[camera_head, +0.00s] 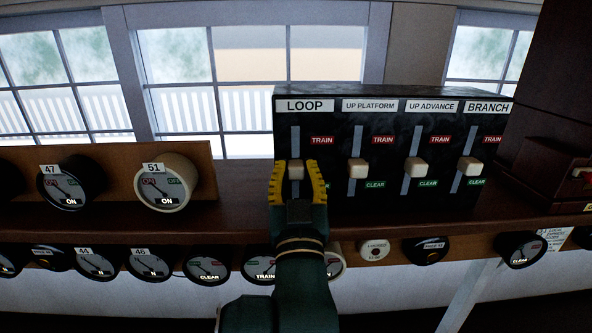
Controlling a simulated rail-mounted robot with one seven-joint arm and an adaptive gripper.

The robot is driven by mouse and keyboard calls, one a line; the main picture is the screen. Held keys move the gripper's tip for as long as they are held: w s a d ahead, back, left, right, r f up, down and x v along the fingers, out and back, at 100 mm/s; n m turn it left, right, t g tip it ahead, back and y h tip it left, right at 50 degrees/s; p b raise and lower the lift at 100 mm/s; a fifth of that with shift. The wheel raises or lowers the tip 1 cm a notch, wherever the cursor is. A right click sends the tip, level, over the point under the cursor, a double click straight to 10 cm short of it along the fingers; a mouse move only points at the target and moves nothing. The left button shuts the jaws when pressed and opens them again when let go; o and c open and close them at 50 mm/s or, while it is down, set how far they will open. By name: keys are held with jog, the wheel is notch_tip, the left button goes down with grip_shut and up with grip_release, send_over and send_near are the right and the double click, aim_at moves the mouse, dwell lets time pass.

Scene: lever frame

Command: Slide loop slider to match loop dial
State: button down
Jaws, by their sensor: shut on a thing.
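The loop slider (296,171) is a pale knob in the leftmost vertical slot of a black panel (400,198), under the label LOOP (306,105). The knob sits around the middle of its slot. My gripper (297,176) has yellow fingertips on both sides of the knob and is shut on it. A red TRAIN label (322,140) is beside the upper slot; the lower label is mostly hidden by my gripper. I cannot tell which dial is the loop dial. A dial (260,266) below the shelf, left of my arm, reads TRAIN; another (336,262) is mostly hidden by my arm.
Three more sliders, UP PLATFORM (357,168), UP ADVANCE (415,167) and BRANCH (469,166), stand close on the right. Dials 47 (70,186) and 51 (162,186) are at left, both reading ON. More dials line the shelf (180,221) below.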

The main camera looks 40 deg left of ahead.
aim_at(295, 183)
notch_tip(295, 183, down, 5)
jog(key=b, duration=0.4)
jog(key=shift+a+f, duration=0.1)
jog(key=shift+f, duration=0.05)
jog(key=shift+w, duration=0.1)
jog(key=c, duration=0.8)
grip_release()
jog(key=shift+o, duration=0.2)
jog(key=shift+r, duration=0.2)
jog(key=v, duration=1.2)
